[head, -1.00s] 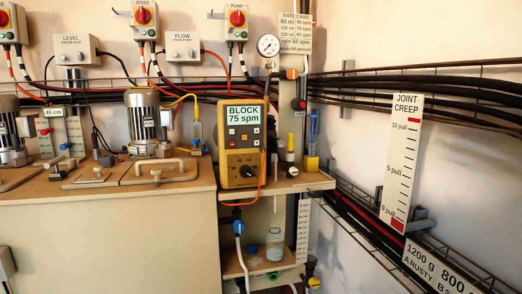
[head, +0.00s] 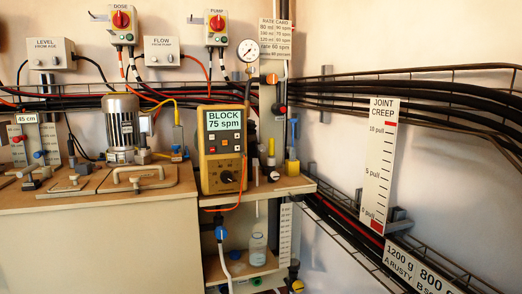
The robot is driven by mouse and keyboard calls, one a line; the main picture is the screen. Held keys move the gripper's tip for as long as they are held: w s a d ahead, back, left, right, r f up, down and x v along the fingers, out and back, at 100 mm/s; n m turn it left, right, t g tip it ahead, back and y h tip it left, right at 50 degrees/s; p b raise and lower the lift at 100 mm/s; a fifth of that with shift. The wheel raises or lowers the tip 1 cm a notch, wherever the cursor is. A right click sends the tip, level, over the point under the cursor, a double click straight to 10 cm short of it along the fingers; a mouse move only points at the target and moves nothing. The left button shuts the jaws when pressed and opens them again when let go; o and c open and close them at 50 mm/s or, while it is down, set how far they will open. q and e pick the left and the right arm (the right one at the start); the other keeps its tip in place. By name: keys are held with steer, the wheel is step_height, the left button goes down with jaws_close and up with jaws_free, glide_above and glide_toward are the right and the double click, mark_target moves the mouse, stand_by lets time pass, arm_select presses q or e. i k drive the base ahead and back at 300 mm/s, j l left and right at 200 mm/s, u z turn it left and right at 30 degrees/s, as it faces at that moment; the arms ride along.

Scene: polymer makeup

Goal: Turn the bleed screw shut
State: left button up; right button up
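Neither of my grippers is in view. No part is labelled as the bleed screw, and I cannot tell which fitting it is. A yellow block meter (head: 222,150) reading "BLOCK 75 spm" stands at the bench's right end. Right of it, a small fitting with a dark knob (head: 273,176) and yellow and white parts stands on the ledge. A round pressure gauge (head: 248,50) is above, with an orange fitting (head: 270,78) and a red-and-black knob (head: 281,110) on the panel to its lower right. A blue valve (head: 221,233) sits on a line below the meter.
The motor pump (head: 122,125) and clamp handles (head: 145,177) occupy the bench (head: 90,250). A yellow-based holder (head: 292,166) stands on the right ledge. A clear bottle (head: 258,248) is on the lower shelf. Cable trays (head: 440,68) and the "JOINT CREEP" scale (head: 380,165) line the right wall.

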mark_target(262, 148)
steer(key=i+j, duration=0.15)
steer(key=j, duration=0.15)
steer(key=i+j, duration=0.25)
steer(key=j, duration=0.3)
steer(key=i+j+z, duration=0.1)
steer(key=z, duration=1.05)
